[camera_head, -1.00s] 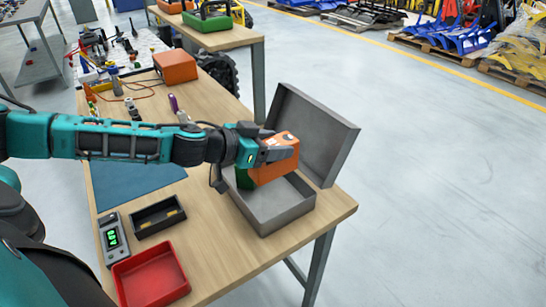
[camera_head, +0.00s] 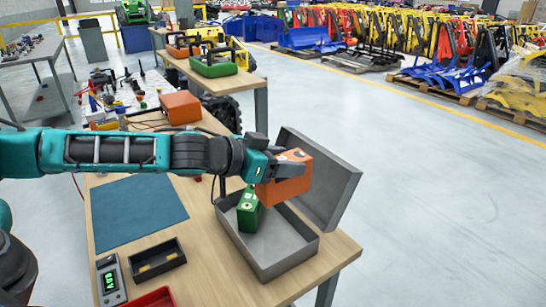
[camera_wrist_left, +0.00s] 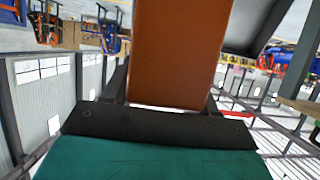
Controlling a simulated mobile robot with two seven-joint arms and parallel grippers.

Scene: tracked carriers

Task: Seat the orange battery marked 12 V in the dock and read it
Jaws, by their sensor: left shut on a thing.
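My left gripper (camera_head: 283,168) is shut on an orange battery (camera_head: 288,186) and holds it above the open grey case. The battery also fills the middle of the left wrist view (camera_wrist_left: 178,55). A marking on it is too small to read. The black dock (camera_head: 176,262), with yellow contacts inside, lies empty on the bench at the lower left. A grey meter (camera_head: 121,296) with a lit green display stands left of the dock; I cannot read its digits. My right gripper is not in view.
A green battery (camera_head: 249,212) stands in the grey case (camera_head: 299,262), whose lid (camera_head: 335,190) is open. A red tray (camera_head: 152,299) is partly cut off at the bottom edge. A blue mat (camera_head: 135,212) lies flat and clear. An orange box (camera_head: 180,107) stands farther back.

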